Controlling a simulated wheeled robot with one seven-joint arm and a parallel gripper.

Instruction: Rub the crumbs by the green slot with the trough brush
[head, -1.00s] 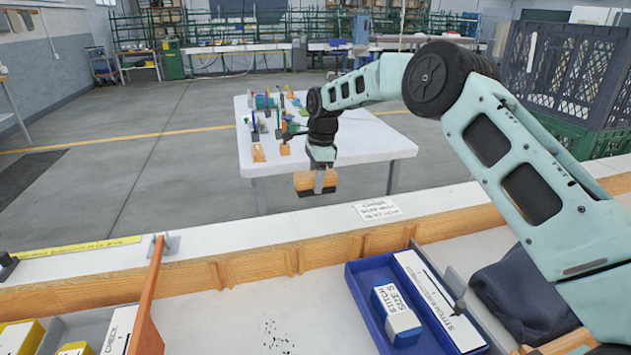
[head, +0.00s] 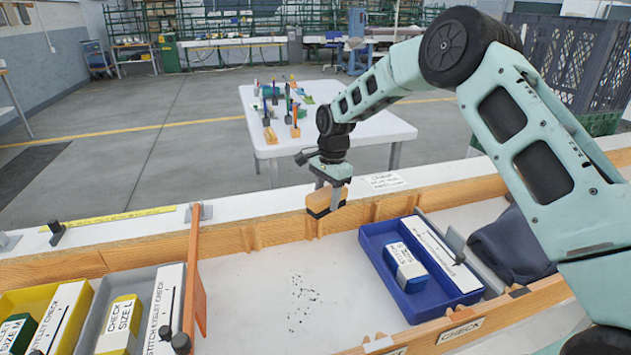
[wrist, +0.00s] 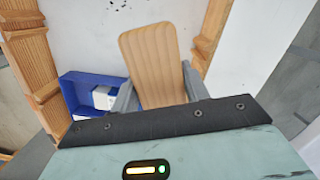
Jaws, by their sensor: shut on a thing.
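The trough brush is a wooden block (head: 319,201) with a dark underside. My gripper (head: 334,191) is shut on it and holds it by the trough's back wooden wall. In the wrist view the brush's pale wooden back (wrist: 150,60) lies between my grey fingers (wrist: 160,92). The dark crumbs (head: 305,298) lie scattered on the white trough floor, nearer the camera than the brush and apart from it. A few specks show at the top of the wrist view (wrist: 118,4). A green-ended box (head: 14,330) sits far left; I cannot make out a green slot.
A blue tray (head: 372,262) with a blue-and-white box (head: 406,267) stands right of the crumbs. An orange divider (head: 194,270) stands left. Dark cloth (head: 512,245) lies right. Trough floor around the crumbs is clear. A white table (head: 375,131) stands beyond.

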